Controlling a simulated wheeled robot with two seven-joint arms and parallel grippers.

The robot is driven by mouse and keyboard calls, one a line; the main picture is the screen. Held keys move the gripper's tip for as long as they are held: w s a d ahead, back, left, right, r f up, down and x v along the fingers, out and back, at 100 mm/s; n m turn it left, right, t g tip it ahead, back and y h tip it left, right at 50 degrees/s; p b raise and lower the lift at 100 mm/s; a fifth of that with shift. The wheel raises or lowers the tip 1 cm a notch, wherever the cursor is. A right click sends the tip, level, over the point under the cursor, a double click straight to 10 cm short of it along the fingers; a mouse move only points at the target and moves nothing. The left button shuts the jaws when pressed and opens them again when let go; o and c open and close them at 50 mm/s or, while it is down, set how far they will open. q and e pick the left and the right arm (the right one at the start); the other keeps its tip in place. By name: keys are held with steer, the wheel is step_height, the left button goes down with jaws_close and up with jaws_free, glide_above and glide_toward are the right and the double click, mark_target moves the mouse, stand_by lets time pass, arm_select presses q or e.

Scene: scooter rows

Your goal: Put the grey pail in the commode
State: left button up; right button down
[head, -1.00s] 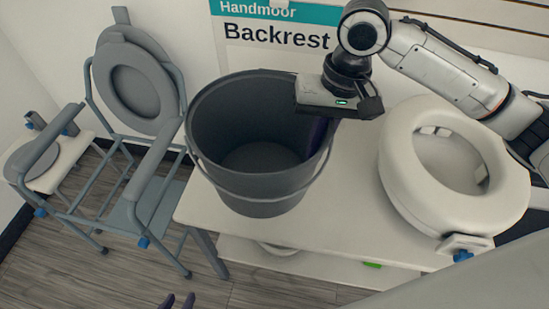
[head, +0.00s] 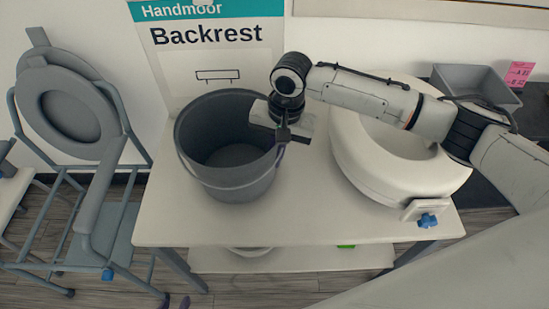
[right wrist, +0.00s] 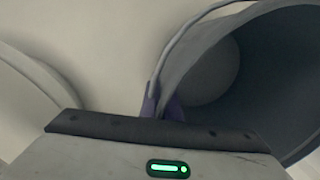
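The dark grey pail (head: 225,185) is upright over the left part of the white table; I cannot tell whether its base touches the top. Its wire handle hangs down the front. My right gripper (head: 284,140) is at the pail's right rim. In the right wrist view its purple fingertips (right wrist: 163,107) straddle the rim of the pail (right wrist: 285,75), close together. The commode (head: 100,190), a grey-blue framed chair with its ring seat raised, stands left of the table.
A white raised toilet seat (head: 385,175) with a blue knob sits on the right of the table (head: 300,230). A grey bin (head: 475,85) stands at the back right. Another chair (head: 12,190) is cut off at the left. A Backrest sign (head: 205,50) is behind the pail.

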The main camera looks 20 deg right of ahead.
steer(key=shift+f, duration=0.5)
steer(key=c, duration=2.5)
jaws_free()
steer(key=shift+f, duration=0.2)
steer(key=o, duration=0.5)
